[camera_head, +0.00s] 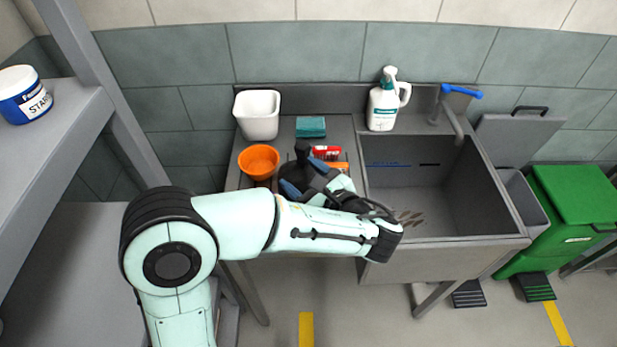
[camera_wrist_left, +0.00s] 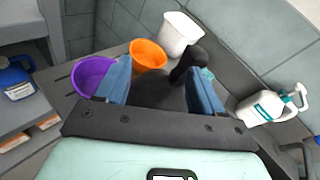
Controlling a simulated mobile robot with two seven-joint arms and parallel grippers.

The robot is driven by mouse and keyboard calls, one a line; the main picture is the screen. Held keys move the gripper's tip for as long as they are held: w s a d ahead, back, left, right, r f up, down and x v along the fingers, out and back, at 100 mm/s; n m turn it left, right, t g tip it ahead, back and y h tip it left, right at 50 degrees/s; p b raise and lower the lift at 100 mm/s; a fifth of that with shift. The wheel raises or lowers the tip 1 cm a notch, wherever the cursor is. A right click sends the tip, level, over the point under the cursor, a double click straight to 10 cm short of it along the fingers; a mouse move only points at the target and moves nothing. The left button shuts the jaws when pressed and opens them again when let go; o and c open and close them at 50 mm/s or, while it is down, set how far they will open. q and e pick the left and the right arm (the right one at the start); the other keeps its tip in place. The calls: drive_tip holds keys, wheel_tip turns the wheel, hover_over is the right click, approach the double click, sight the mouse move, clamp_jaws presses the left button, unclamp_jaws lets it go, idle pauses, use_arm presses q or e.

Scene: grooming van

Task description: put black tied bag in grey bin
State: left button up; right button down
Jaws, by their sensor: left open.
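The black tied bag (camera_head: 301,153) stands on the metal counter left of the sink, its knotted top pointing up. In the left wrist view the bag (camera_wrist_left: 160,94) sits between the two blue fingers. My left gripper (camera_head: 304,179) is open around the bag; I cannot tell whether a finger touches it. My arm and gripper hide the bag's lower front in the head view. The grey bin (camera_head: 523,203) stands right of the sink, with its lid (camera_head: 520,138) raised against the wall. My right gripper is not in view.
Near the bag are an orange bowl (camera_head: 259,161), a white tub (camera_head: 257,115), a teal sponge (camera_head: 310,127) and a red packet (camera_head: 326,153). A white pump bottle (camera_head: 384,103), the sink (camera_head: 425,195) and its blue-handled tap (camera_head: 461,92) are to the right. A green bin (camera_head: 575,205) adjoins the grey bin.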

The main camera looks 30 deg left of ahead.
use_arm(q)
drive_tip(key=a+r+n+g+h+p, duration=0.15)
drive_tip(key=a+n+g+h, duration=0.25)
drive_tip(key=n, duration=0.4)
drive_tip(key=n+t+h+p, duration=0.1)
drive_tip(key=n+h+p, duration=0.2)
drive_tip(key=n+h, duration=0.85)
approach(302, 144)
drive_tip(key=d+n+y, duration=0.2)
drive_tip(key=b+x, duration=0.1)
drive_tip(key=x, duration=0.6)
drive_tip(key=shift+a, duration=0.1)
drive_tip(key=x, duration=0.5)
drive_tip(key=shift+w+f+b, duration=0.15)
drive_tip(key=shift+f+b, duration=0.15)
clamp_jaws()
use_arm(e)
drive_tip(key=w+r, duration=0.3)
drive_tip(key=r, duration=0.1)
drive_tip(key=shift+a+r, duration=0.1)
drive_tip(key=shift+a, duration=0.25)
